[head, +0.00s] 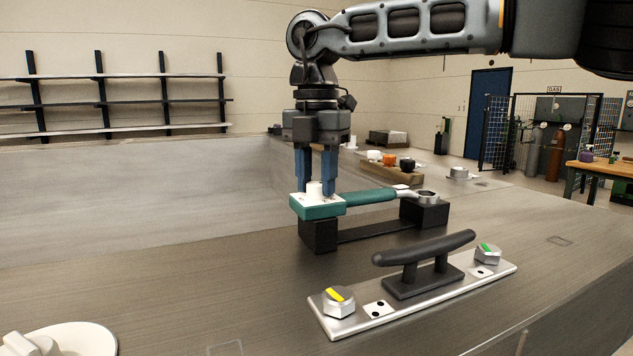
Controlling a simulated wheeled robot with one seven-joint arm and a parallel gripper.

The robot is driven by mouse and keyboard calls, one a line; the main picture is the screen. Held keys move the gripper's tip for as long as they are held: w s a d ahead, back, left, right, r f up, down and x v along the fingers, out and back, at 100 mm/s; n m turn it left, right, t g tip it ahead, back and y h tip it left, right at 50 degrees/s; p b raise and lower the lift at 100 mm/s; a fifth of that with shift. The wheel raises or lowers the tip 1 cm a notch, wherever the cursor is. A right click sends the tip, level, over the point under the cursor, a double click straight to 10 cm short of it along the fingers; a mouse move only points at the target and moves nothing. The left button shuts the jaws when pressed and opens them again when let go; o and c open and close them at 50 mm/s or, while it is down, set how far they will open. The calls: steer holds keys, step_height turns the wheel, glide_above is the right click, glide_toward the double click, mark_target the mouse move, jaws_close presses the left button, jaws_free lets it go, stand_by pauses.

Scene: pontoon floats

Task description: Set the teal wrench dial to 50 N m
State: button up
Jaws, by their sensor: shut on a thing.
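The teal wrench (372,197) lies across a black two-block stand (320,234). Its ring end (427,196) is at the right, over the right block. At its left end is a teal box with a white top face that bears a white dial knob (314,189). My gripper (315,187) points straight down from above, with its two blue fingers on either side of the knob, shut on it. The marks on the dial face are too small to read, and the fingers partly hide them.
In front is a metal plate with a black cleat (425,262), a yellow-marked bolt (338,300) and a green-marked bolt (488,255). A white round thing (62,341) is at the lower left. A wooden block (390,171) with coloured caps stands behind.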

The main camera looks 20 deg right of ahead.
mark_target(316, 183)
steer(key=shift+m+b, duration=0.55)
steer(key=shift+m, duration=1.65)
steer(key=o, duration=1)
steer(key=shift+o, duration=0.2)
steer(key=shift+r, duration=3.9)
